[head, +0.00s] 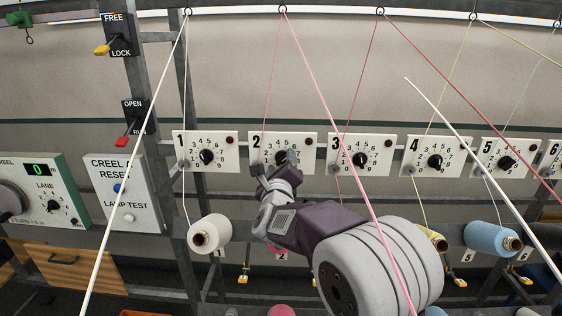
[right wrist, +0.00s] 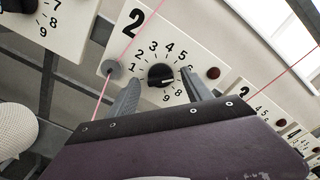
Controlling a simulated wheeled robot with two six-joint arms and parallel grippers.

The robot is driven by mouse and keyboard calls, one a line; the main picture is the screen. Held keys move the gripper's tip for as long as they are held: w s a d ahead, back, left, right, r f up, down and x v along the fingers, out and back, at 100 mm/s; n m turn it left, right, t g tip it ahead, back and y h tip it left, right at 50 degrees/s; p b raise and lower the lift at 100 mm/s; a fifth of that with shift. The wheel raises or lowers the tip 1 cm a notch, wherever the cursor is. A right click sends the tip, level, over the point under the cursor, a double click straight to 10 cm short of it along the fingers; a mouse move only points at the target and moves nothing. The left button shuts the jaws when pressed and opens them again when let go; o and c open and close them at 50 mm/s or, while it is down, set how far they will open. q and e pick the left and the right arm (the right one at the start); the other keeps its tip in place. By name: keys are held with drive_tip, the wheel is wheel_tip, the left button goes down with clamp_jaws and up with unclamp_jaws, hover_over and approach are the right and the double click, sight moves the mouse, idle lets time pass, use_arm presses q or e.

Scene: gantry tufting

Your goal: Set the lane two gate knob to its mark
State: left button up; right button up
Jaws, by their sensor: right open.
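The lane two gate panel is a white plate marked 2 (head: 258,141), with a ring of numbers around a black knob. In the right wrist view the black lane two knob (right wrist: 160,75) shows whole, its pale pointer line aimed to the right of the picture. I cannot make out a separate setpoint mark. My right gripper (head: 279,162) is in front of this panel and hides most of the knob in the head view. In the right wrist view my right gripper (right wrist: 162,90) is open, one finger either side below the knob. Contact cannot be told. My left gripper is not in view.
Similar panels stand either side, lane one (head: 206,152) and lane three (head: 360,154). A pink yarn (head: 330,107) runs down across my right arm. A white yarn cone (head: 209,234) sits lower left. The creel reset box (head: 124,195) is further left.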

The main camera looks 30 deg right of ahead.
drive_tip(key=shift+s, duration=0.1)
drive_tip(key=c, duration=0.3)
clamp_jaws()
drive_tip(key=shift+n, duration=0.3)
